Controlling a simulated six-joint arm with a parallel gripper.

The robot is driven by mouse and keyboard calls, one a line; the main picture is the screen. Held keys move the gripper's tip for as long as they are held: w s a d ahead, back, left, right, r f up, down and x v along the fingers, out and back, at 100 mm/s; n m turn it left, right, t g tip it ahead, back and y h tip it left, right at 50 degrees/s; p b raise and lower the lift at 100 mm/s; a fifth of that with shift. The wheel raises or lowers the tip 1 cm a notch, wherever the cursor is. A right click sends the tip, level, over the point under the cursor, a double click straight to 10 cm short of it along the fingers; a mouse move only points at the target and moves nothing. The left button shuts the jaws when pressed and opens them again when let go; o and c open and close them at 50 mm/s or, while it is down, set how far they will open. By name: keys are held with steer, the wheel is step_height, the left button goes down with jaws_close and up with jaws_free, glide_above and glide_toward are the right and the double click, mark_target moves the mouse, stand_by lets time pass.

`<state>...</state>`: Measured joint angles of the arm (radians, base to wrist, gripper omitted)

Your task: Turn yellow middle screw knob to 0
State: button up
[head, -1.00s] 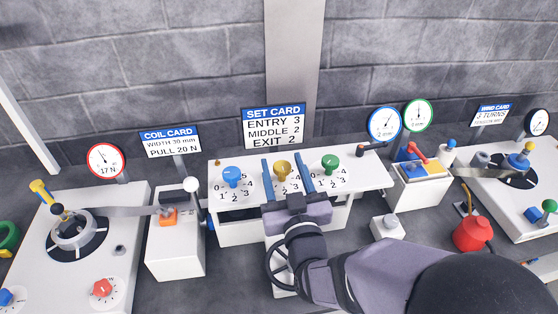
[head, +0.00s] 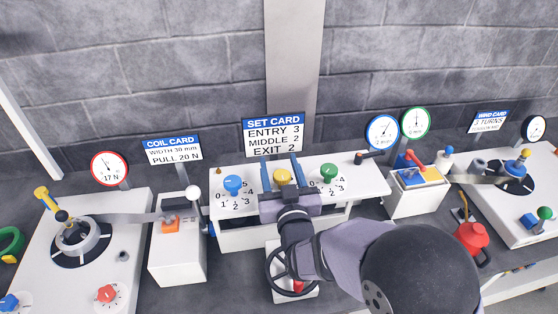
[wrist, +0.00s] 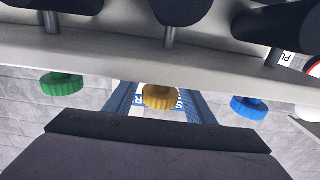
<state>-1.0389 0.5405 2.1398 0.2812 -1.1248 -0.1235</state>
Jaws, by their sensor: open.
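The yellow middle knob (head: 282,177) stands on the white rack (head: 360,181) between the blue and green knobs. My gripper (head: 281,163) is open, with its two blue fingers on either side of the yellow knob. In the wrist view the yellow knob (wrist: 162,97) also shows between the spread fingers, with gaps on both sides. My gripper body covers the scale of the yellow knob, so its setting cannot be read. The set card (head: 273,134) above the rack reads ENTRY 3, MIDDLE 2, EXIT 2.
The blue knob (head: 232,184) is close on the left and the green knob (head: 328,172) close on the right. A white-balled lever (head: 193,193) stands at the rack's left end. A black handwheel (head: 283,272) sits below my wrist.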

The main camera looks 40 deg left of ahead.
steer(key=shift+w+a, duration=0.2)
steer(key=shift+w, duration=0.05)
steer(key=c, duration=1.1)
steer(key=shift+m+t+h+b, duration=0.3)
steer(key=shift+m+t+h, duration=0.2)
steer(key=shift+h, duration=0.1)
steer(key=h, duration=0.1)
steer(key=m+t+h, duration=0.2)
steer(key=shift+w+d, duration=0.25)
steer(key=shift+d, duration=0.1)
steer(key=shift+w+d+m+t+h, duration=0.1)
steer(key=shift+d+m+t+h, duration=0.2)
steer(key=shift+m+h, duration=0.6)
steer(key=shift+w+d+m+t+h, duration=0.15)
steer(key=shift+m+t+h, duration=0.3)
steer(key=shift+h, duration=0.65)
steer(key=shift+d+m+t+h, duration=0.25)
steer(key=shift+m+h, duration=0.6)
steer(key=shift+h, duration=0.15)
steer(key=o, duration=1.1)
